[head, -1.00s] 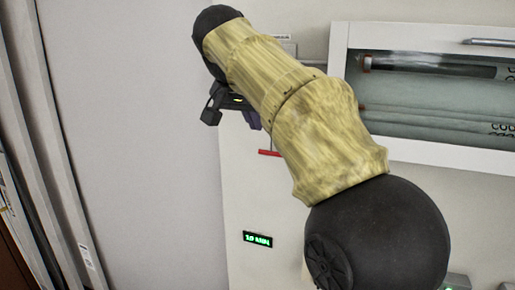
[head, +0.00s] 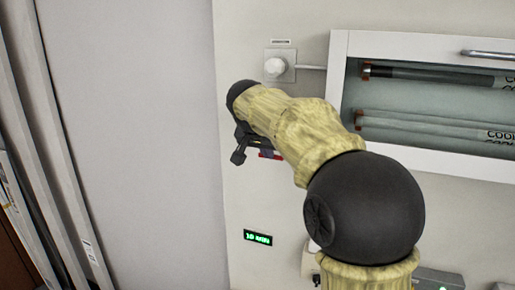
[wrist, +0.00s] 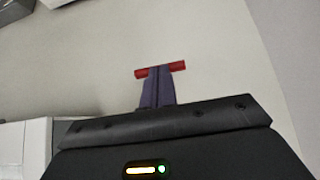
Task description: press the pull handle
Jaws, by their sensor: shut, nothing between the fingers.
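The pull handle is a red bar on the pale wall panel. In the wrist view the red pull handle (wrist: 177,67) lies crosswise, just beyond the fingertips of my gripper (wrist: 158,70). The fingers are dark purple, side by side and shut with nothing between them. They overlap the middle of the bar in this view; I cannot tell whether they touch it. In the head view only a piece of the red handle (head: 269,155) shows below my wrist, and my arm hides the rest and the fingertips.
A glass-fronted white cabinet (head: 338,62) with tubes inside is at the right. A small green-lit display (head: 258,237) is below. The wall at the left (head: 145,130) is bare.

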